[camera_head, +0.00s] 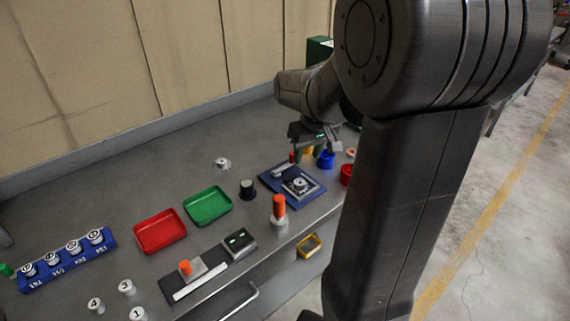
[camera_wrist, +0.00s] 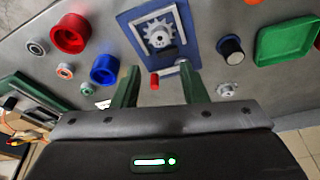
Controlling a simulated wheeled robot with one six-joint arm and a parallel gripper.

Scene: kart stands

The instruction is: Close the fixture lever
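The fixture is a blue plate (camera_head: 268,181) on the bench, also in the wrist view (camera_wrist: 127,28). A silver gear-like part (camera_wrist: 158,32) sits in its frame. The lever's red knob (camera_head: 292,157) shows at the fixture's far side; in the wrist view the knob (camera_wrist: 154,82) is at the plate's lower edge, near a short metal bar. My gripper (camera_head: 318,150) is above the bench at the fixture's far side. In the wrist view its two green fingers (camera_wrist: 162,78) are apart, with the knob appearing between them. I see no contact; the height gap is unclear.
A blue cup (camera_head: 326,160) and a red cup (camera_head: 346,174) stand right of the fixture. A black-capped knob (camera_head: 247,189), green tray (camera_head: 208,206) and red tray (camera_head: 160,232) lie left. An orange-topped post (camera_head: 279,210) stands in front.

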